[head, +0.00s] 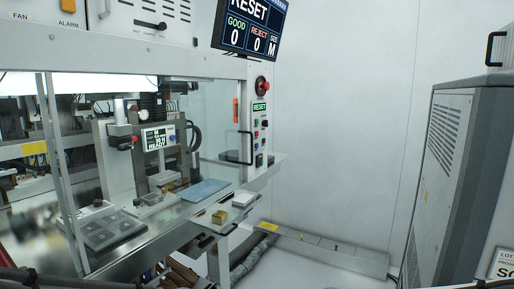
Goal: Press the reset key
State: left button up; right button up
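The control panel (259,131) is a narrow upright strip on the right front post of the test handler. A small green display (260,107) near its top reads RESET. Several small coloured buttons sit below it, among them a green one (256,122) and a red one beside it. Their labels are too small to read, so I cannot tell which is the reset key. A red emergency-stop knob (263,84) sits above the display. Neither gripper can be made out in the head view, and nothing touches the panel.
A hanging monitor (249,27) shows RESET, GOOD 0 and REJECT 0. A black door handle (246,147) stands left of the buttons. The handler's shelf (217,208) holds a blue mat and small blocks. A grey cabinet (436,170) stands right. The floor between is mostly clear beyond a low grey duct.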

grip_shut()
dwell(1.4)
